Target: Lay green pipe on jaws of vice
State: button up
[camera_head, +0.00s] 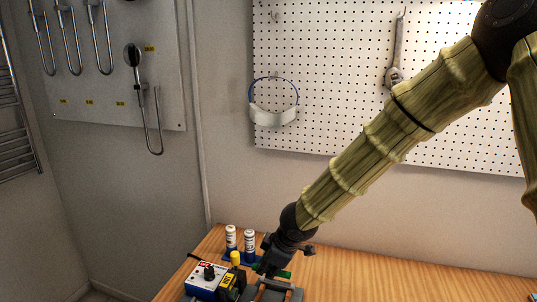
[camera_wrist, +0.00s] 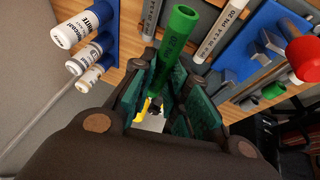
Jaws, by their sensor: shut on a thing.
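My gripper (camera_head: 268,268) is low over the wooden bench in the head view. In the wrist view its two fingers (camera_wrist: 163,105) are shut on the green pipe (camera_wrist: 177,42), which points away from the palm with its hollow end towards the top. In the head view a short length of the green pipe (camera_head: 284,274) shows beside the fingers. A grey metal piece (camera_head: 277,287) that looks like the vice sits just below the gripper, cut off by the bottom edge. I cannot tell whether the pipe touches its jaws.
White bottles (camera_head: 231,238) stand in a blue holder (camera_head: 228,259) behind the gripper. Pale pipes (camera_wrist: 221,32) lie nearby. The bench's right side (camera_head: 400,285) is clear.

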jog(key=shift+f+b, duration=0.7)
jog(key=shift+f, duration=4.1)
